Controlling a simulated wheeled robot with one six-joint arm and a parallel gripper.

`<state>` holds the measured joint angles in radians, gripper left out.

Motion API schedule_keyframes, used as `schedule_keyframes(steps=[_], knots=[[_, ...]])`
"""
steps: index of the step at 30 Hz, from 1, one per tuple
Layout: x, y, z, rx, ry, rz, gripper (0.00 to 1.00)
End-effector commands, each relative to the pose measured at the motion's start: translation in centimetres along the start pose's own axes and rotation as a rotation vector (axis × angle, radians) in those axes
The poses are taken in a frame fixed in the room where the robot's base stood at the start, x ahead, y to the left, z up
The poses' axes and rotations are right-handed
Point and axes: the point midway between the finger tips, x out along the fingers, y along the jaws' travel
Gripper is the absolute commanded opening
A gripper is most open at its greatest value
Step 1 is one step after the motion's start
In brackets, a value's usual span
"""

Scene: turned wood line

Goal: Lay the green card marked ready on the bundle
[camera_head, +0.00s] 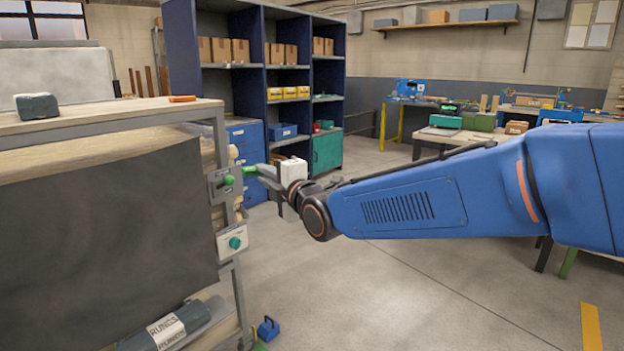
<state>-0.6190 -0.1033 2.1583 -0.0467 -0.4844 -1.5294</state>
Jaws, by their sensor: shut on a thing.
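My gripper (266,173) is at the end of my blue arm, level with the right end of the rack. It is shut on a small green piece (250,170), seen edge-on, which looks like the green card; no marking on it can be read. A dark wrapped roll with a white band reading "RUNGS" (167,333) lies low in the rack at the bottom left. It may be the bundle, but I cannot tell for certain. My gripper is above and to the right of it, well apart.
The rack (110,118) has a dark hanging sheet (105,235) across its front. A latch with a green knob (229,180) and a box with a green button (235,243) are on its right post. A blue padlock-like object (268,328) is near the floor. Open floor lies right.

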Motion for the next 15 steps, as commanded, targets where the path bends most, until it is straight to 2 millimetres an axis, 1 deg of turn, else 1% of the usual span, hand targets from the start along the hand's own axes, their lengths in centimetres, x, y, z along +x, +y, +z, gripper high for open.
schedule_keyframes(steps=[1, 3, 5, 6, 8, 9, 11, 12, 15], knots=[[-0.5, -2.4, 1.6, 0.001, -0.024, -0.007, 0.00], [-1.1, -5.1, 3.5, -0.001, -0.054, -0.007, 0.00], [-1.6, -7.4, 5.1, 0.000, -0.080, -0.008, 0.00], [-1.9, -9.0, 6.2, 0.000, -0.097, -0.008, 0.00], [-2.5, -11.4, 7.8, 0.001, -0.123, -0.009, 0.00], [-2.8, -12.9, 8.9, 0.001, -0.140, -0.009, 0.00], [-3.3, -15.3, 10.5, 0.001, -0.165, -0.009, 0.00], [-3.7, -16.8, 11.5, 0.001, -0.182, -0.009, 0.00], [-4.4, -19.9, 13.7, 0.001, -0.216, -0.008, 0.00]])
